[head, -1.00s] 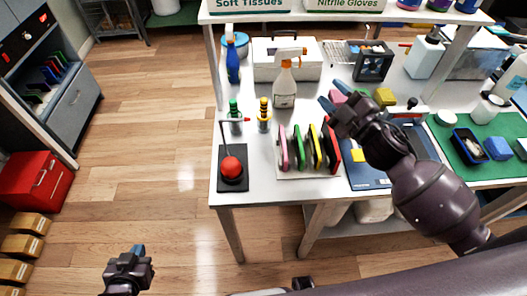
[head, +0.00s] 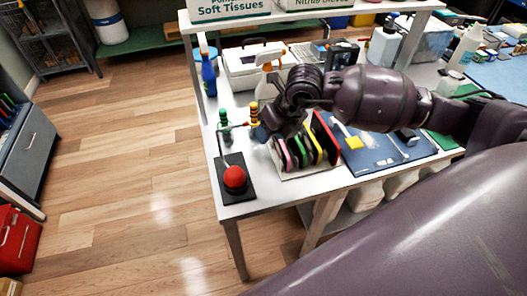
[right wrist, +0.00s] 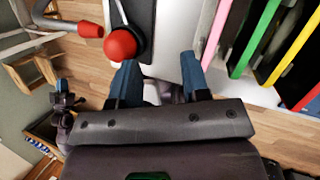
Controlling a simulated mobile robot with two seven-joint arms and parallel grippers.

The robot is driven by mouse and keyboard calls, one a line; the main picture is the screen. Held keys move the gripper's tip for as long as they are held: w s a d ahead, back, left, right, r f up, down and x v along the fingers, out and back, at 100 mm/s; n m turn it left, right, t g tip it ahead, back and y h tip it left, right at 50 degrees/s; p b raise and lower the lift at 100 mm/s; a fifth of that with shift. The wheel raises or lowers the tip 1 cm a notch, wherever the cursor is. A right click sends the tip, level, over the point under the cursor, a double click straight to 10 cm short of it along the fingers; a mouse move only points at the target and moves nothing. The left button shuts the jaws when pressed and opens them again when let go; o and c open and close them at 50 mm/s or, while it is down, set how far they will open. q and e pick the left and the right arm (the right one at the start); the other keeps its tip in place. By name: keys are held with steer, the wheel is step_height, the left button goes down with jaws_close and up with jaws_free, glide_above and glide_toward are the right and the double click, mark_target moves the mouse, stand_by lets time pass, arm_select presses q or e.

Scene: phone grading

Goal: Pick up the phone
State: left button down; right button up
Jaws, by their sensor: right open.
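Several phones stand on edge in a rack (head: 300,174) near the table's front edge: a pink one (head: 284,156), a green one (head: 298,151), a yellow one (head: 313,148) and a red one (head: 327,138). My right gripper (head: 262,131) is open and empty, above and just left of the pink phone. In the right wrist view, its blue fingers (right wrist: 158,78) are apart, with the pink phone (right wrist: 216,30) to their right. My left gripper (right wrist: 65,102) shows small at the left of that view; its opening is unclear.
A red ball-shaped object (head: 235,178) on a black pad (head: 237,195) stands left of the rack. A blue mat (head: 385,158) lies right of the rack.

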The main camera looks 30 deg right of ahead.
mark_target(282, 142)
steer(key=d+h, duration=0.1)
steer(key=d+m+h, duration=0.2)
steer(key=d, duration=0.1)
steer(key=shift+f+h, duration=0.3)
steer(key=shift+s+d+f+m, duration=0.15)
steer(key=shift+d+m, duration=0.1)
steer(key=shift+m, duration=0.15)
steer(key=x, duration=0.5)
steer(key=shift+f+b, duration=0.3)
steer(key=shift+b, duration=0.05)
steer(key=shift+w+x, duration=0.2)
steer(key=shift+x, duration=2.35)
steer(key=shift+r, duration=0.1)
jaws_close()
